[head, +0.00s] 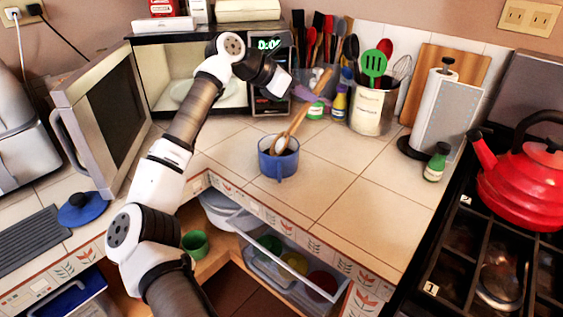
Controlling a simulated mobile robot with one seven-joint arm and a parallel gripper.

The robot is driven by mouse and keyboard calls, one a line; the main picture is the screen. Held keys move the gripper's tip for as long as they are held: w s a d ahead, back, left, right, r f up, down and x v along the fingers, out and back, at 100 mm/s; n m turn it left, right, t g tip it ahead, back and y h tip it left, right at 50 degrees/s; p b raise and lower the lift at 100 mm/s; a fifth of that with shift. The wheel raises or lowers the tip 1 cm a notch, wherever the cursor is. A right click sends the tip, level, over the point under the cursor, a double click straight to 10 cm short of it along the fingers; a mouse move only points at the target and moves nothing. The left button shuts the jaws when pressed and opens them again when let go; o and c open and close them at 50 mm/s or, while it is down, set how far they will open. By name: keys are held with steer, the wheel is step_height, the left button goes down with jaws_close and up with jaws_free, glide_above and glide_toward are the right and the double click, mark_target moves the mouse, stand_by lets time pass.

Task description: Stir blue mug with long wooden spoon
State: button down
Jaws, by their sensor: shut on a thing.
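The blue mug (277,167) stands upright on the tiled counter near its front edge, with its handle toward me. The long wooden spoon (299,119) slants down to the left, with its bowl end inside the mug's opening. My gripper (309,98), with purple fingers, is shut on the spoon's handle above and to the right of the mug. The spoon's upper end sticks out past the fingers. The inside bottom of the mug and the exact contact of the spoon with it are hidden.
A microwave (188,85) with its door open stands behind my arm. A utensil crock (373,108), a paper towel roll (443,113) and a green bottle (437,162) stand to the right. A red kettle (522,180) sits on the stove. The counter right of the mug is clear.

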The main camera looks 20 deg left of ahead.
mark_target(303, 108)
steer(key=shift+r+p, duration=2.1)
steer(key=shift+r, duration=1.35)
step_height(303, 108, up, 4)
steer(key=p, duration=0.3)
